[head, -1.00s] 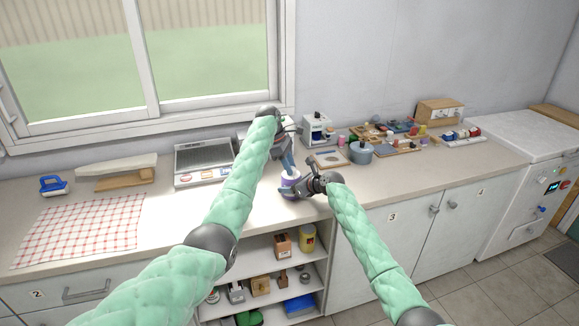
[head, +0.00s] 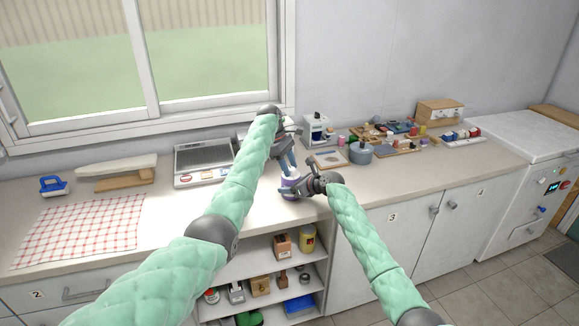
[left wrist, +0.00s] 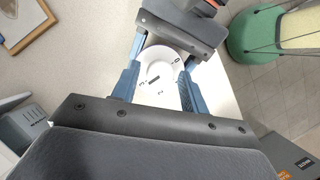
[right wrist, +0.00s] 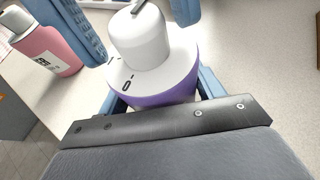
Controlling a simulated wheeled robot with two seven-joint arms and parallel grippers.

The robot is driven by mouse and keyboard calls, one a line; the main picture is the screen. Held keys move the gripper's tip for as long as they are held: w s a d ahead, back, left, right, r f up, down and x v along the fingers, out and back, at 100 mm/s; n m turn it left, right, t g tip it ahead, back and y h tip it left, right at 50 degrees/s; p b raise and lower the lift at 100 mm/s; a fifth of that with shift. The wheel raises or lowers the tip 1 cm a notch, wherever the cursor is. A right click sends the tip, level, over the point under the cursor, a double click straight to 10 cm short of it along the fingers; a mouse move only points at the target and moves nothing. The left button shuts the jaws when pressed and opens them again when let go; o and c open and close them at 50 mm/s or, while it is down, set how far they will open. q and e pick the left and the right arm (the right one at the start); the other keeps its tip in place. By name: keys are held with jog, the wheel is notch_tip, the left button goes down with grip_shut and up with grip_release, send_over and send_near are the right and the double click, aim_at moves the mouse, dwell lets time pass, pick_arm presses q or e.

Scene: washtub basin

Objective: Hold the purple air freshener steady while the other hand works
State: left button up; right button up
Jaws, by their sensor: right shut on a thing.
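The purple air freshener (head: 290,186) stands upright near the counter's front edge. In the right wrist view its purple body (right wrist: 158,90) carries a white marked top with a white knob (right wrist: 140,40). My right gripper (head: 305,188) is shut on the purple body from the right. My left gripper (head: 287,161) comes down from above, its blue fingers apart on either side of the white top. In the left wrist view the round white top (left wrist: 160,72) shows between those fingers. I see no clear finger contact with the knob.
A pink bottle (right wrist: 45,45) stands close by in the right wrist view. A grey scale (head: 203,160) is behind on the left, a blue-grey pot (head: 360,153) and small items are on the right. A checkered cloth (head: 80,232) covers the left counter. An open shelf (head: 265,285) lies below.

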pick_arm(q)
jog(key=shift+o, duration=0.3)
jog(key=shift+r, duration=0.1)
jog(key=v, duration=1.1)
jog(key=shift+r, duration=0.35)
jog(key=shift+a, duration=0.15)
pick_arm(e)
jog(key=o, duration=1.2)
jog(key=shift+d, duration=0.1)
